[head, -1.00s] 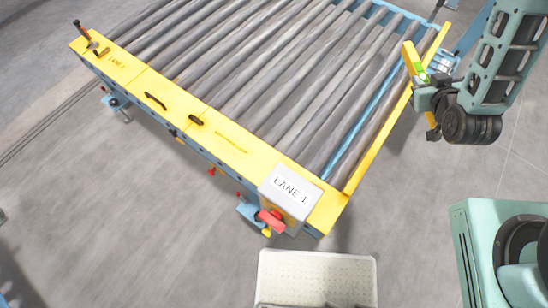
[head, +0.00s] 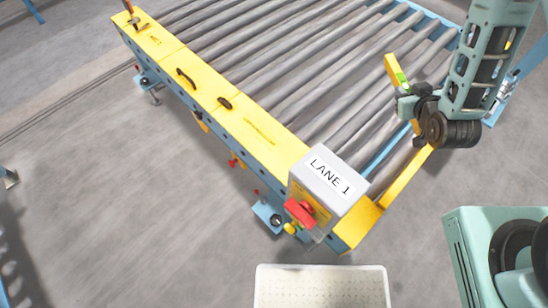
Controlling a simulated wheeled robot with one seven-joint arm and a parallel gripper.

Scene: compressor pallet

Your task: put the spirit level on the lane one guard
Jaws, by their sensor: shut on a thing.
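The spirit level (head: 392,68) is a yellow bar with a green vial, at the upper right of the head view. My gripper (head: 404,91) is shut on it around the middle and partly hides it. It appears in front of the rollers near the right yellow rail; its height above them is hard to tell. The lane one guard (head: 258,132) is the long yellow cover along the conveyor's near left side. The level is apart from it, to its right across the rollers.
A grey box labelled LANE 1 (head: 333,183) with a red knob stands at the guard's near end. Dark handles (head: 186,78) and a small upright tool (head: 129,10) are on the guard. Grey rollers (head: 310,75) fill the conveyor. A pale tray (head: 320,287) is below.

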